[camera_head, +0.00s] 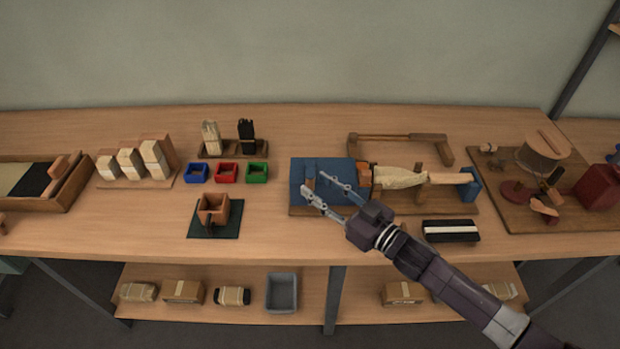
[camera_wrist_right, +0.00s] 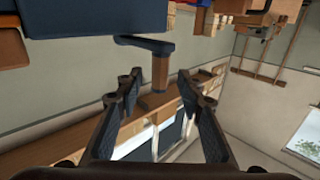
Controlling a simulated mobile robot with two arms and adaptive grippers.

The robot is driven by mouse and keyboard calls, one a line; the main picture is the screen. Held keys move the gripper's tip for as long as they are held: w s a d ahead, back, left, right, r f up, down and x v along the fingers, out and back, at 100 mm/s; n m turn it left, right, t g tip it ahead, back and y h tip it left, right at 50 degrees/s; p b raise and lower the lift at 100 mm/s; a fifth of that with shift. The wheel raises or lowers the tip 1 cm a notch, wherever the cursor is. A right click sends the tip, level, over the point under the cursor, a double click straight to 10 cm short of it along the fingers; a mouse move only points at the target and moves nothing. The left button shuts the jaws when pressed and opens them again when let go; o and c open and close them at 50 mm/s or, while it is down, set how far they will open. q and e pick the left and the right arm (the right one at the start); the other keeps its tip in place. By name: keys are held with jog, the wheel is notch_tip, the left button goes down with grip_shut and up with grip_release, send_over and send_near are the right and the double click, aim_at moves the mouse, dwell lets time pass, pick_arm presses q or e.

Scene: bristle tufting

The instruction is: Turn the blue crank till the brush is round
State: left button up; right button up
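A blue machine housing (camera_head: 335,170) sits on a wooden base on the bench. The tan brush (camera_head: 397,178) lies level between an orange-brown block on the left and a blue end support (camera_head: 470,186) on the right. I cannot tell whether it is round. The dark blue crank arm (camera_wrist_right: 143,44) and its brown handle (camera_wrist_right: 158,72) show in the right wrist view below the housing. My right gripper (camera_head: 315,184) is open in front of the housing; in the wrist view its fingers (camera_wrist_right: 159,84) stand on both sides of the handle, with gaps visible. My left gripper is out of view.
A black-and-white block (camera_head: 451,231) lies right of my right gripper, near the front edge. A brown cup-like piece (camera_head: 213,208) stands on a dark green mat to the left. A wooden frame (camera_head: 400,137) lies behind the machine. Bare bench separates mat and machine.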

aim_at(314, 184)
jog(key=shift+x, duration=1.65)
jog(key=shift+c, duration=0.2)
grip_shut()
